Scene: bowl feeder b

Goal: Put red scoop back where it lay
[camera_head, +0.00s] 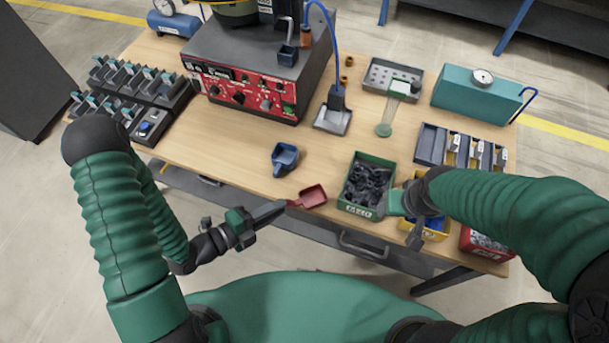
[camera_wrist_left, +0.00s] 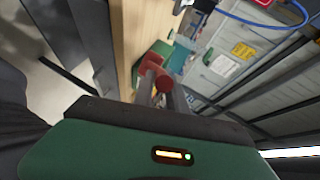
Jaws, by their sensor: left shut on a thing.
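The red scoop (camera_head: 313,196) is at the front edge of the wooden table, with its bowl to the right and its handle towards my left gripper. My left gripper (camera_head: 287,205) is shut on the scoop's handle. In the left wrist view the red scoop (camera_wrist_left: 150,66) shows just beyond the fingers of my left gripper (camera_wrist_left: 161,97). I cannot tell whether the scoop touches the table. My right gripper (camera_head: 414,234) is over the yellow bin (camera_head: 437,234); its fingers are too unclear to tell whether they are open.
A blue scoop (camera_head: 285,157) lies behind the red one. A green bin (camera_head: 359,210) of dark parts stands to its right, and a red bin (camera_head: 487,244) stands farther right. A red-panelled control box (camera_head: 245,92) stands at the back. The table (camera_head: 225,150) left of the blue scoop is clear.

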